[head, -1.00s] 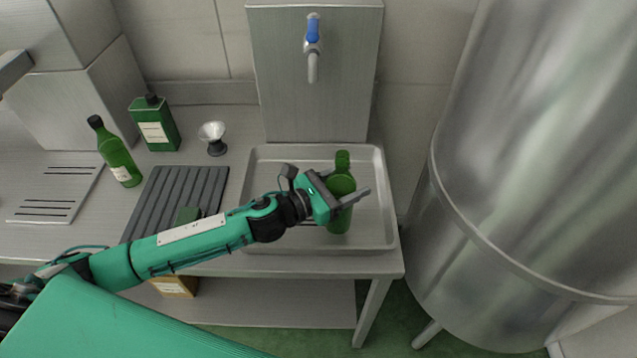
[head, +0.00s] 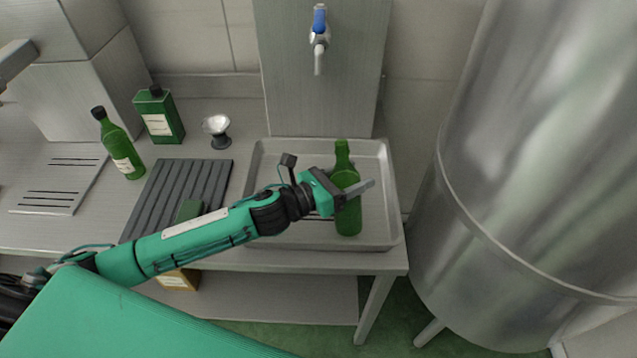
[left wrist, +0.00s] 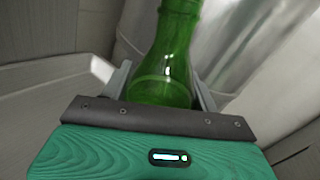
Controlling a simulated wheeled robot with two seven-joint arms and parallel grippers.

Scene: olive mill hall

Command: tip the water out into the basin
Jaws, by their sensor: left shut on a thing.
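A green glass bottle (head: 346,212) is held by my left gripper (head: 354,192) above the steel basin (head: 262,156) under the tap. The gripper's jaws are closed around the bottle's body. The neck points up in the head view; how far the bottle leans is hard to tell. In the left wrist view the bottle (left wrist: 165,70) stands between the two fingers, its top cut off by the picture edge. No water is visible in or coming from the bottle. My right gripper is not in view.
A tap (head: 319,42) with a blue handle is on the panel behind the basin. A large steel tank (head: 545,160) stands right.

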